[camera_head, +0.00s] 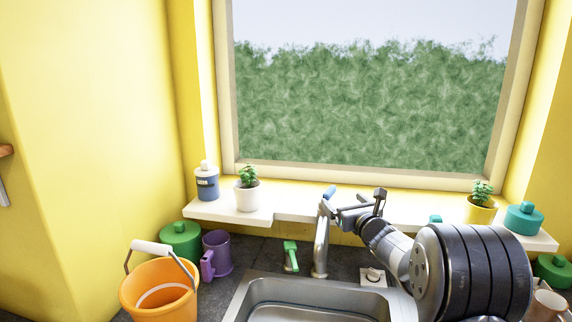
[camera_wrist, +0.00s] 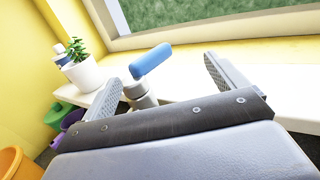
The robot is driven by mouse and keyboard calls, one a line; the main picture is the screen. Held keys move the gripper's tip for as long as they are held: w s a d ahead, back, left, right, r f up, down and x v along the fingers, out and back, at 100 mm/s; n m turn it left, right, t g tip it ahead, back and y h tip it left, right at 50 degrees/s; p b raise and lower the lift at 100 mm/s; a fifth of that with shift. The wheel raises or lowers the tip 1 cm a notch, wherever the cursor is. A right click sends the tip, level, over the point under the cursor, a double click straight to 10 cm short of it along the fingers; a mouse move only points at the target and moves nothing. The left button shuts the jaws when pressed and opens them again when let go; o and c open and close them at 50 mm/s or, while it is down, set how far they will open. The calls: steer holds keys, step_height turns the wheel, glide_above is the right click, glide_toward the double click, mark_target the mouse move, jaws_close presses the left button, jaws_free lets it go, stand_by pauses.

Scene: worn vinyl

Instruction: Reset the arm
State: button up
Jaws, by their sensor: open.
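My gripper (camera_head: 358,206) is open and empty, raised over the back of the sink near the window sill. In the wrist view my gripper (camera_wrist: 160,85) shows its two fingers wide apart. The faucet (camera_head: 321,240) stands just left of my gripper in the head view. Its blue handle (camera_wrist: 151,60) appears between and beyond the fingers in the wrist view, and I cannot tell whether anything touches it. My arm reaches in from the lower right and hides part of the counter and sill.
The sink (camera_head: 252,296) lies below. An orange bucket (camera_head: 140,297), purple mug (camera_head: 222,249) and green pot (camera_head: 181,238) stand at left. The sill (camera_head: 290,214) holds a blue bottle (camera_head: 207,184), white potted plant (camera_head: 247,196), yellow potted plant (camera_head: 479,210) and teal container (camera_head: 523,219).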

steer(key=v, duration=0.3)
steer(key=shift+s+b, duration=0.1)
steer(key=shift+b, duration=0.3)
